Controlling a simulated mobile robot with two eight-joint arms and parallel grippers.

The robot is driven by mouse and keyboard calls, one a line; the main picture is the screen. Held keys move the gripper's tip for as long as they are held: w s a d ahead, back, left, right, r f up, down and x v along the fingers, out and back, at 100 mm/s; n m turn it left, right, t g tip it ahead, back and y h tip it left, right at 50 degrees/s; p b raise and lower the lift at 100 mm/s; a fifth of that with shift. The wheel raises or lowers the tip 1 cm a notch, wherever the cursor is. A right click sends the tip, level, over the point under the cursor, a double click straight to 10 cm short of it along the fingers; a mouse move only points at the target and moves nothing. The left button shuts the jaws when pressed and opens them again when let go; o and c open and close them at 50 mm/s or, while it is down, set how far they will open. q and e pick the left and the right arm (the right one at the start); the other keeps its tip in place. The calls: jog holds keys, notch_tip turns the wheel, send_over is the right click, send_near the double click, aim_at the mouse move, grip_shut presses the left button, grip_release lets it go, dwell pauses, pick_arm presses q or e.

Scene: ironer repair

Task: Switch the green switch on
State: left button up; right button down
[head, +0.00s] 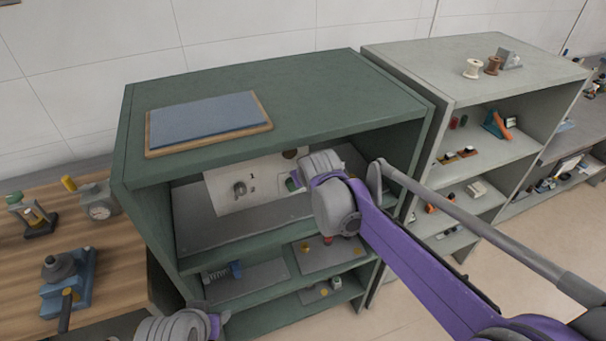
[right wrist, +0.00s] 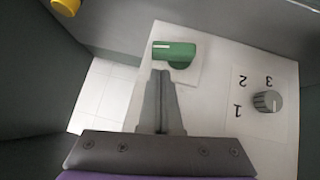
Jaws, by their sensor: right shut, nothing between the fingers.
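The green switch (right wrist: 175,52) is a green handle with a white line, on a white plate. In the right wrist view its handle lies roughly level, pointing left. In the head view the green switch (head: 291,184) shows only partly beside my right arm. My right gripper (right wrist: 161,74) is shut and empty, its fingertips just below the switch in the wrist view; I cannot tell whether they touch it. In the head view those fingers are hidden behind my wrist. Only part of my left arm shows at the bottom left; its gripper is out of view.
A grey knob (right wrist: 267,101) with numbers sits beside the switch on the white panel (head: 222,198), inside the green cabinet (head: 300,98). The cabinet's top and side walls enclose the space. A yellow part (right wrist: 65,5) shows at the wrist view's upper left.

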jog(key=v, duration=1.1)
jog(key=shift+f, duration=0.1)
